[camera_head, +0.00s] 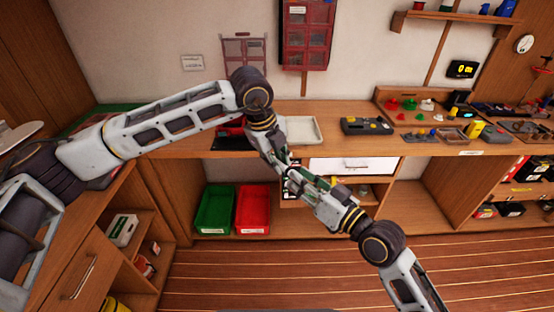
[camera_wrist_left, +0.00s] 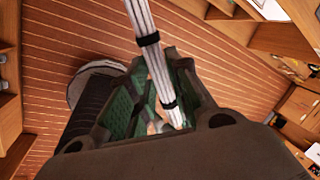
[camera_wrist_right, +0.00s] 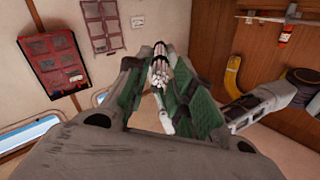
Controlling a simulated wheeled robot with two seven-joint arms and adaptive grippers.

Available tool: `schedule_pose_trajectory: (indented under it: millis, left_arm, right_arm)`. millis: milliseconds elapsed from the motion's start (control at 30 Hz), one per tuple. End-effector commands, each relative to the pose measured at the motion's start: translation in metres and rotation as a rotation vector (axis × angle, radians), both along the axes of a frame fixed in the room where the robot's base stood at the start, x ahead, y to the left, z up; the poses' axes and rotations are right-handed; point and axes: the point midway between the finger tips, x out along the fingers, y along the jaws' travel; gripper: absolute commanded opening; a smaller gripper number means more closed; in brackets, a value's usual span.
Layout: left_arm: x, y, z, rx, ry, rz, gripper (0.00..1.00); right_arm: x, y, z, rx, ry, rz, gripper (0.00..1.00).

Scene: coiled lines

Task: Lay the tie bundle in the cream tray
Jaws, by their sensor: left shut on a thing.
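The tie bundle (camera_wrist_left: 146,40) is a slim bunch of white ties with black bands. In the left wrist view it runs lengthwise between the fingers of my left gripper (camera_wrist_left: 158,95), which is shut on it. In the right wrist view the bundle (camera_wrist_right: 160,68) points end-on between the fingers of my right gripper (camera_wrist_right: 163,100), whose green pads stand apart. In the head view my left gripper (camera_head: 287,168) and right gripper (camera_head: 312,187) meet in front of the worktop, largely hiding the bundle. The cream tray (camera_head: 319,121) stands on the worktop behind them and looks empty.
A dark device with yellow parts (camera_head: 367,126) is right of the tray on the worktop (camera_head: 345,146). A red and black tray (camera_head: 232,127) is left, partly behind my arm. Green (camera_head: 214,231) and red (camera_head: 253,230) bins stand below. A white drawer front (camera_head: 352,166) is under the worktop.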

Motion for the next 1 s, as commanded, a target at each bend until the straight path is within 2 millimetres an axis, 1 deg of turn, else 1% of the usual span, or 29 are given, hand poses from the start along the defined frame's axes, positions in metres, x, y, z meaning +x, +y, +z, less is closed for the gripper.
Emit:
schedule_pose_trajectory:
  millis: [33,100,433,567,767,1000]
  left_arm:
    - [0.0,0.0,0.0,0.0,0.0,0.0,0.0]
    - [0.0,0.0,0.0,0.0,0.0,0.0,0.0]
    - [0.0,0.0,0.0,0.0,0.0,0.0,0.0]
    - [0.0,0.0,0.0,0.0,0.0,0.0,0.0]
    - [0.0,0.0,0.0,0.0,0.0,0.0,0.0]
    - [0.0,0.0,0.0,0.0,0.0,0.0,0.0]
  right_arm:
    - [0.0,0.0,0.0,0.0,0.0,0.0,0.35]
    - [0.0,0.0,0.0,0.0,0.0,0.0,0.42]
    - [0.0,0.0,0.001,0.0,0.0,0.0,0.42]
    - [0.0,0.0,0.005,0.0,-0.002,0.001,0.42]
    - [0.0,0.0,0.022,0.0,-0.003,0.0,0.42]
    - [0.0,0.0,0.053,0.0,-0.005,0.0,0.42]
